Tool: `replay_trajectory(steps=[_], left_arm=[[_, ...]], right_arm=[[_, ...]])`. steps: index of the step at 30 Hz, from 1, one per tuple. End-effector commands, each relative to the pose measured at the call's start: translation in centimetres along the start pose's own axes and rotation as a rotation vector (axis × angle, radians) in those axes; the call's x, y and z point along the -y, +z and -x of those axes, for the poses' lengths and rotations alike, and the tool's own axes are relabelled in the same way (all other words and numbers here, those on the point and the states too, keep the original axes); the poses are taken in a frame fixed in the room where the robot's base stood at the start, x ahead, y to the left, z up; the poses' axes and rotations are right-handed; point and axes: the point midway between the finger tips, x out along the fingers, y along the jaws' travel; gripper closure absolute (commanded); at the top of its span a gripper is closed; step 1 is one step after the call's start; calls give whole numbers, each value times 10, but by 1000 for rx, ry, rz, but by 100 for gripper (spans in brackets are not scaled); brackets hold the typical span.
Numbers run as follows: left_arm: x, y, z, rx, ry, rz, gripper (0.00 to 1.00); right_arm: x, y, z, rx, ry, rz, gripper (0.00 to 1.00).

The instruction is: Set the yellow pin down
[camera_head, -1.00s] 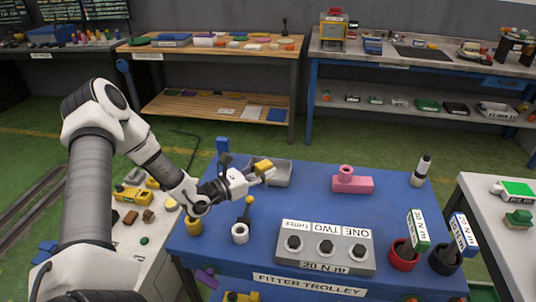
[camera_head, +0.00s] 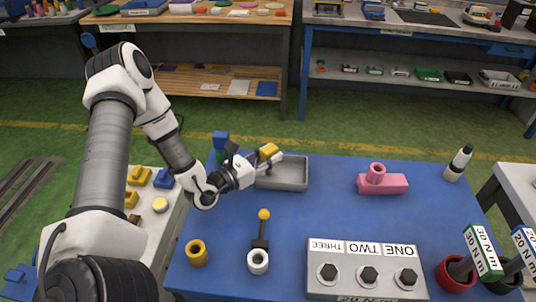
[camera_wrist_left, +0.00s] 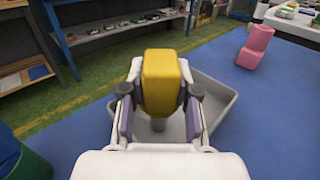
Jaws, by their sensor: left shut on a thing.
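The yellow pin (camera_head: 268,151) has a blocky yellow head, and in the left wrist view its head (camera_wrist_left: 161,80) stands upright with a short grey shank below it. My left gripper (camera_head: 272,158) is shut on the head, one finger on each side. It is at the left end of a grey open tray (camera_head: 283,186) on the blue trolley top. The left wrist view shows the tray (camera_wrist_left: 222,108) behind and to the right of the pin. I cannot tell whether the shank touches anything. My right gripper is not in view.
A pink block (camera_head: 383,184) stands to the right. Nearer are a yellow ring (camera_head: 197,253), a yellow-knobbed tool (camera_head: 263,214) in a white ring, and a grey bolt block (camera_head: 367,288). A blue object (camera_head: 220,141) is behind the wrist. The trolley's middle is clear.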

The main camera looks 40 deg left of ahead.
Motion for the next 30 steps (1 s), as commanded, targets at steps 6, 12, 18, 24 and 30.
replay_trajectory(steps=[6, 12, 18, 24, 30], left_arm=[[0, -4, 0, 1, -1, 0, 100], [0, -3, 0, 1, -1, 0, 45], [0, -2, 0, 1, -2, 0, 45], [-2, 2, 12, 1, 4, 5, 45], [-2, 5, 54, 2, 7, 7, 45]], right_arm=[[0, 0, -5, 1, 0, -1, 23], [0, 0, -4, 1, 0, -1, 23], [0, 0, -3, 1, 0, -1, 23], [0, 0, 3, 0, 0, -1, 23], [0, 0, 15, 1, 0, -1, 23]])
